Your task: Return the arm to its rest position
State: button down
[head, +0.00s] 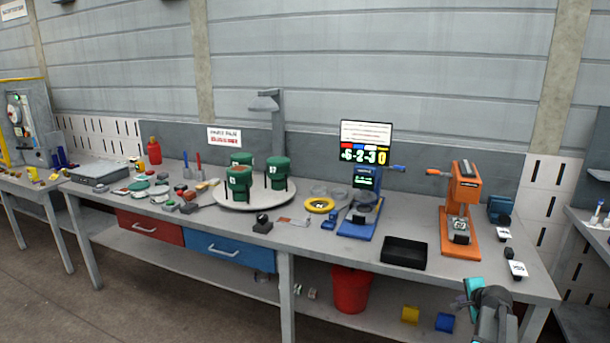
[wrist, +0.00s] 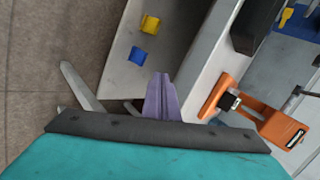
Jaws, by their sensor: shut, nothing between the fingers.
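My gripper (wrist: 158,98) shows in the wrist view with its purple-grey fingers together and nothing between them. In the head view my gripper (head: 461,301) is small at the lower right, in front of the workbench's front edge, and my teal and grey arm shows beside it. The gripper is apart from the things on the bench.
The workbench (head: 330,257) carries an orange press (head: 463,205), a black tray (head: 403,252), a blue device (head: 362,212) and a round plate (head: 250,202) with green containers. A red bucket (head: 350,290) and yellow (head: 410,314) and blue (head: 445,322) pieces lie below. Open floor is at left.

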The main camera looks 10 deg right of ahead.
jog(key=s+a+f+n+g+y, duration=0.2)
jog(key=a+f+n, duration=0.1)
jog(key=a+f, duration=0.65)
jog(key=s+a+f+n+g+y, duration=0.15)
jog(key=a+f+n, duration=0.4)
jog(key=a, duration=0.75)
jog(key=s+a+f+n+g+y, duration=0.1)
jog(key=a+f+n+g+y, duration=0.15)
jog(key=a+f, duration=0.8)
jog(key=s+a+f+n+g, duration=0.4)
jog(key=s+a+f, duration=0.3)
jog(key=s+a, duration=0.65)
jog(key=s+a+f+n+g+h, duration=0.1)
jog(key=s+a+f+n+g, duration=0.1)
jog(key=s, duration=0.5)
jog(key=s+a+f+n+g+h, duration=0.1)
jog(key=s+a+n, duration=0.3)
jog(key=s, duration=0.4)
jog(key=shift+a+f+g, duration=0.5)
jog(key=shift+f+g, duration=0.1)
jog(key=shift+g, duration=0.1)
jog(key=shift+s, duration=0.1)
